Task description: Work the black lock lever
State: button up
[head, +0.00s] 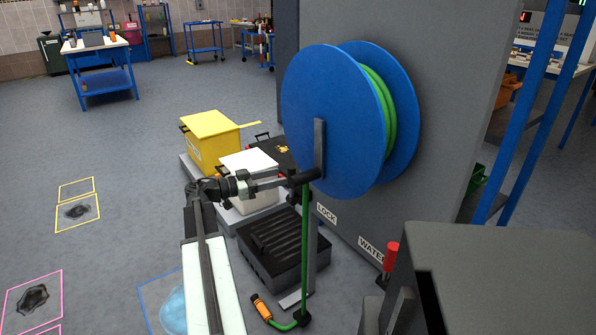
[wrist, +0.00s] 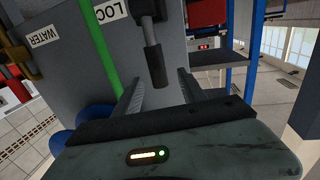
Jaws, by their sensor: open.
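The black lock lever (head: 304,177) sticks out from the grey panel, below and in front of the blue hose reel. In the wrist view the lever (wrist: 153,55) shows a thick dark grip and points toward my gripper. My gripper (head: 281,184) is open at the lever's free end. In the wrist view my gripper's two fingers (wrist: 161,80) stand on either side of the lever's tip, with visible gaps. I cannot tell how deep the tip lies between them. The LOCK label (head: 326,213) is on the panel below the lever.
The blue reel (head: 325,115) with green hose is just above my gripper. The hose (head: 305,250) hangs close by to an orange nozzle (head: 260,306). A black crate (head: 270,262), a white box (head: 247,165) and a yellow box (head: 210,140) stand below and left. A red handle (head: 390,257) is at right.

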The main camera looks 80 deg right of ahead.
jog(key=shift+m, duration=0.3)
jog(key=x, duration=0.8)
jog(key=shift+s+r, duration=0.4)
jog(key=shift+s, duration=0.05)
grip_shut()
